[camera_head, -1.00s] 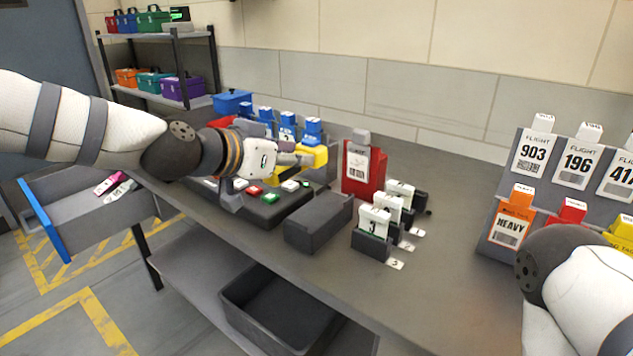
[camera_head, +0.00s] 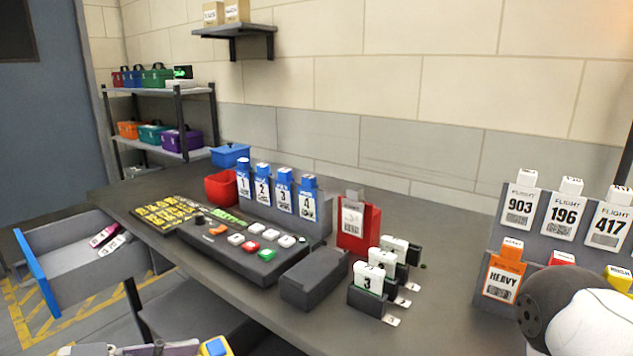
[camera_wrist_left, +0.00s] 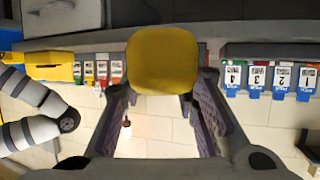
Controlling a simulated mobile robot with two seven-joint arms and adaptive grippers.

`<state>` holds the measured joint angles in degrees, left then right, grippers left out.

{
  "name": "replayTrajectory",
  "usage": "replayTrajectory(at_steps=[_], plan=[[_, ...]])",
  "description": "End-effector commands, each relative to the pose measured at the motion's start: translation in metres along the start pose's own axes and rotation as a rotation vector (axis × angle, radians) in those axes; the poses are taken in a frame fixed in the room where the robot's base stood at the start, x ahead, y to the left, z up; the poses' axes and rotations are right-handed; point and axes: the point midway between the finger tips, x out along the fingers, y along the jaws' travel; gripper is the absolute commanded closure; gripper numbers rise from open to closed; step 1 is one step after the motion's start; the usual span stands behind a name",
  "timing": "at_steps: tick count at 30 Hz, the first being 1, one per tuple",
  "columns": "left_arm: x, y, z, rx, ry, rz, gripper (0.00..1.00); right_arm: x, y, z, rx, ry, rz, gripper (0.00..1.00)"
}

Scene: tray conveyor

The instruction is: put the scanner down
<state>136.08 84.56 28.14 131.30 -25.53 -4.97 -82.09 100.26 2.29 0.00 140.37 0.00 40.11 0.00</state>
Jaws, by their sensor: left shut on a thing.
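The yellow scanner (camera_wrist_left: 162,60) is between the fingers of my left gripper (camera_wrist_left: 163,88) in the left wrist view. Those fingers are shut on it, and its blunt yellow end faces the camera. In the head view only the top of my left gripper (camera_head: 150,349) shows at the bottom edge, with a small blue and yellow part of the scanner (camera_head: 217,347) beside it. They are in front of the table's near edge. The rest of the scanner is cut off. My right arm is at the right edge, but its gripper is out of view.
The table holds a dark grey block (camera_head: 313,279), a button panel (camera_head: 245,248), blue numbered tags in a rack (camera_head: 283,221), a red holder (camera_head: 357,226) and white numbered stamps (camera_head: 368,278). A flight-tag rack (camera_head: 545,238) stands right. An open drawer (camera_head: 75,258) is left. Table right of the stamps is clear.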

Motion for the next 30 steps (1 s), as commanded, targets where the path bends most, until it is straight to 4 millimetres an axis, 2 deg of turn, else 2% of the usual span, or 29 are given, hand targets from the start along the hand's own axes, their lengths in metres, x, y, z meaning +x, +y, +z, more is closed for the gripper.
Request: replayTrajectory(at_steps=[6,20,23,25,29,30], plan=[[-0.003,0.014,0.004,0.012,0.002,0.019,1.00,0.000,0.000,0.000,0.000,0.001,0.000,0.60],[-0.003,0.011,0.003,0.009,-0.001,0.015,1.00,0.000,0.000,0.000,0.000,0.001,0.000,0.60],[0.002,0.000,-0.002,0.003,-0.003,0.003,1.00,0.000,0.000,0.000,0.000,0.001,0.000,0.60],[0.010,-0.017,-0.015,0.000,-0.002,-0.021,1.00,0.000,0.000,0.000,0.000,0.001,0.000,0.60],[0.028,-0.056,-0.055,-0.021,0.000,-0.087,1.00,0.000,0.000,0.000,0.000,0.001,0.000,0.60],[0.034,-0.067,-0.070,-0.029,0.001,-0.111,1.00,0.000,0.000,0.000,0.000,0.001,0.000,0.60]])
